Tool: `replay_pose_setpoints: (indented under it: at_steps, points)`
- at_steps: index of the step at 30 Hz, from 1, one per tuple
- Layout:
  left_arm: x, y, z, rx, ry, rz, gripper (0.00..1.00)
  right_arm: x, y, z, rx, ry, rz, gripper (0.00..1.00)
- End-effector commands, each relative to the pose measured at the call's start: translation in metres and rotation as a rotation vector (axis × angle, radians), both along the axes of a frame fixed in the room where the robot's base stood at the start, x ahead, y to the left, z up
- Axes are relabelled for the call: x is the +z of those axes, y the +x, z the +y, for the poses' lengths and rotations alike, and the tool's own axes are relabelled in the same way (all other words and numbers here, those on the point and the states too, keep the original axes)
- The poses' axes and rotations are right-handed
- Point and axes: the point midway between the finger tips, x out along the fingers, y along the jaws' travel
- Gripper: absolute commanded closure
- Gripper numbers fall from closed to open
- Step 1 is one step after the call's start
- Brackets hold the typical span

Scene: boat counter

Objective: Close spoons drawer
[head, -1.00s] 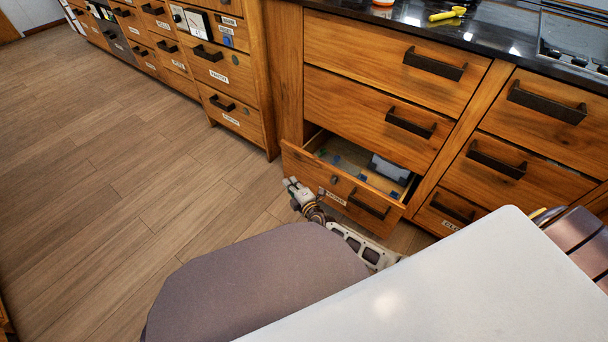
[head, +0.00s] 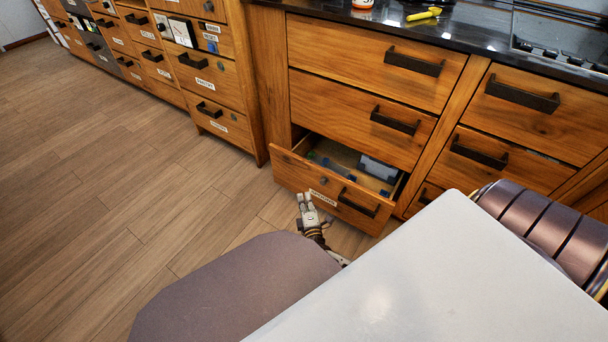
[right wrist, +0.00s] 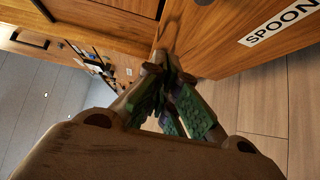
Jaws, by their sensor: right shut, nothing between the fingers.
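The spoons drawer (head: 322,193) is the bottom drawer of the middle cabinet and stands pulled out. Blue and grey items show inside it. Its front has a dark handle (head: 358,203) and a white label, which reads "SPOON" in the right wrist view (right wrist: 281,22). My right gripper (head: 306,197) is shut and empty, at the drawer front near the label. In the right wrist view its fingertips (right wrist: 165,65) meet close to the wooden front; I cannot tell whether they touch it. My left gripper is not in view.
Shut drawers (head: 358,112) are above the open one, and more (head: 512,126) stand to the right. A labelled cabinet (head: 215,75) stands at the left. A yellow item (head: 424,14) lies on the dark counter. The wooden floor at the left is clear.

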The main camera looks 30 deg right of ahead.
Motion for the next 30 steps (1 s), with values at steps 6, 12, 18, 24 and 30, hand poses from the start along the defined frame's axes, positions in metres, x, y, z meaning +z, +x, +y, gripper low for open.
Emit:
replay_pose_setpoints:
  at_steps: [6, 12, 18, 24, 30]
  points:
    - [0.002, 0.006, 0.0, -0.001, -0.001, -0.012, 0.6, 0.0, 0.006, -0.002, 0.0, 0.0, -0.001, 1.0]
    - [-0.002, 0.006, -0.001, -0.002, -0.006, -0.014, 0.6, 0.0, 0.022, -0.009, 0.0, 0.001, -0.001, 1.0]
    - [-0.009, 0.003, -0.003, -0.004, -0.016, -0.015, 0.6, -0.001, 0.044, -0.018, 0.0, 0.0, -0.001, 1.0]
    - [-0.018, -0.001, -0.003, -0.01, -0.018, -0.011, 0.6, -0.001, 0.067, -0.027, 0.0, 0.001, 0.0, 1.0]
    - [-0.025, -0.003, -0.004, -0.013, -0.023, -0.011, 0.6, -0.001, 0.087, -0.036, 0.001, 0.0, 0.0, 1.0]
